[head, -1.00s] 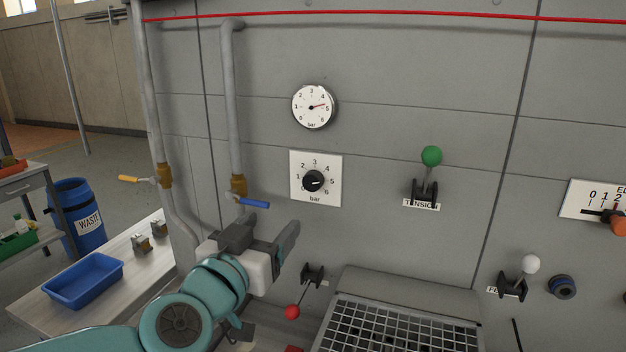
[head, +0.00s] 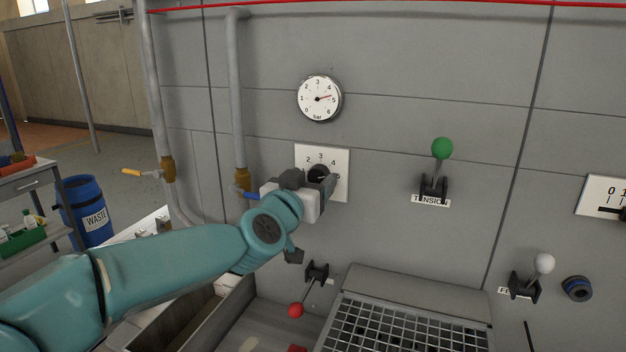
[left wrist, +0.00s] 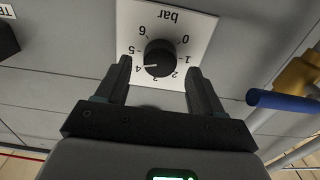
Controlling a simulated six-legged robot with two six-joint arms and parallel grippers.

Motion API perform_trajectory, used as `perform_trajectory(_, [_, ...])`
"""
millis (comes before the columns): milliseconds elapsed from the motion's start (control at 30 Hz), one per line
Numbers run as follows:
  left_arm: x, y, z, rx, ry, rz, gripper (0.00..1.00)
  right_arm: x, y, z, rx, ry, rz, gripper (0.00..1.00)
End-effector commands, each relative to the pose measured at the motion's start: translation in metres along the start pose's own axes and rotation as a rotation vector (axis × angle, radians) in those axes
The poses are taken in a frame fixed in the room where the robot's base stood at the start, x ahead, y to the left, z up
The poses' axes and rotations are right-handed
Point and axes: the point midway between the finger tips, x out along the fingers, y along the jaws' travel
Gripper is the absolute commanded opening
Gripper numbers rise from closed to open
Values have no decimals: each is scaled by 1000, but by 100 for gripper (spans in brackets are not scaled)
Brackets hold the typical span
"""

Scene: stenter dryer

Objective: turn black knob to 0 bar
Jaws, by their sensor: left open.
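The black knob (head: 318,172) sits on a white square dial plate (head: 341,160) marked in bar, partly hidden behind my left gripper (head: 310,182). In the left wrist view the knob (left wrist: 159,58) shows upside down, its white pointer line near the 4. My left gripper (left wrist: 159,70) is open, with one finger on each side of the knob and visible gaps between; whether the tips reach its depth is hard to tell. My right gripper is not in view.
A blue-handled valve (head: 247,194) on a pipe is close left of the gripper. A red-knobbed lever (head: 296,310) is below, and a green-knobbed tension lever (head: 441,150) is to the right. The wall between dial and tension lever is clear.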

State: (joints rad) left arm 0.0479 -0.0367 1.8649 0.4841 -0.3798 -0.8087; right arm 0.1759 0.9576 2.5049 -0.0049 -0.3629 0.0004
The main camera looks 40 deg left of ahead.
Motion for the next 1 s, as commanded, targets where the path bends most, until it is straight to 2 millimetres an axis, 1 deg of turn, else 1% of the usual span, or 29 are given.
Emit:
perform_trajectory(33, [6, 0, 1, 1, -1, 0, 67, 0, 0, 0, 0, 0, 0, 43])
perform_trajectory(133, [12, 0, 0, 1, -1, 1, 67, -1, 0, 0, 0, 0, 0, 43])
perform_trajectory(400, [14, 0, 1, 1, -1, 0, 67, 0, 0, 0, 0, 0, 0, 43])
perform_trajectory(433, [14, 0, 1, 1, -1, 0, 61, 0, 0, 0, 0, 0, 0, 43])
perform_trajectory(467, [14, 0, 1, 1, -1, 0, 51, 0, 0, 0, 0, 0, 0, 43])
perform_trajectory(500, [14, 0, 1, 1, -1, 0, 38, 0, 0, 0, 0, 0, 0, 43])
perform_trajectory(567, [14, 0, 1, 1, -1, 0, 19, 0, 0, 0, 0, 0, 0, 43])
perform_trajectory(600, [14, 0, 1, 1, -1, 0, 12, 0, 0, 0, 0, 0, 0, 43])
perform_trajectory(833, [14, 0, 1, -11, -1, 1, 12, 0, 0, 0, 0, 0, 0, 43])
perform_trajectory(1000, [14, 0, 2, -67, -1, 1, 12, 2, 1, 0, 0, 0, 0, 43])
